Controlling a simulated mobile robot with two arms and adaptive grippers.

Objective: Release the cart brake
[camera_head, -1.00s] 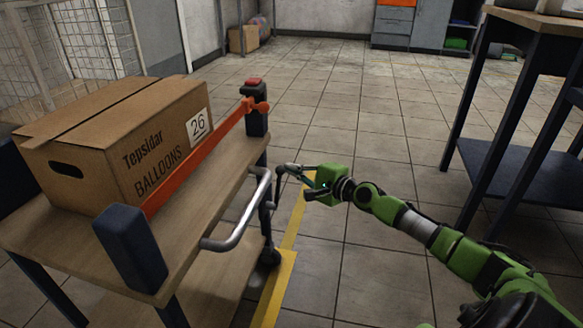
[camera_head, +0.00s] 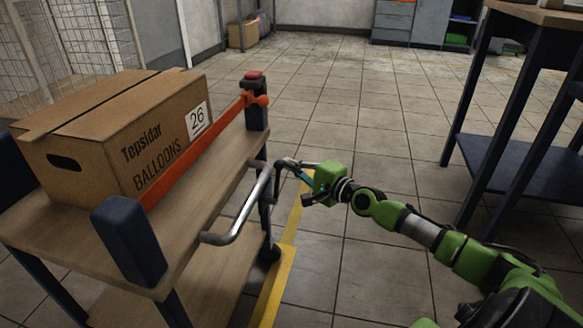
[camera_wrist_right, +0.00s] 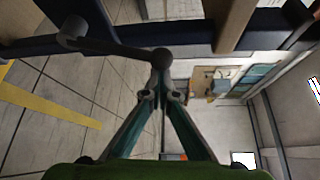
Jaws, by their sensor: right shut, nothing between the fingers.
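The cart (camera_head: 205,215) stands at the left, with a bent grey metal handle (camera_head: 246,212) on its near right side. A red button (camera_head: 253,75) tops its far corner post. Which part is the brake I cannot tell for sure. My right gripper (camera_head: 283,164) is beside the upper end of the handle, below the button. In the right wrist view its fingers (camera_wrist_right: 162,78) meet, shut and empty, at the rounded end of a dark grey bar (camera_wrist_right: 115,46). Whether they touch it is unclear. My left gripper is out of view.
A cardboard balloon box (camera_head: 110,135) sits on the cart's top behind an orange bar (camera_head: 190,155). A blue-legged table (camera_head: 525,170) stands at the right. Yellow floor tape (camera_head: 272,290) runs beside the cart.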

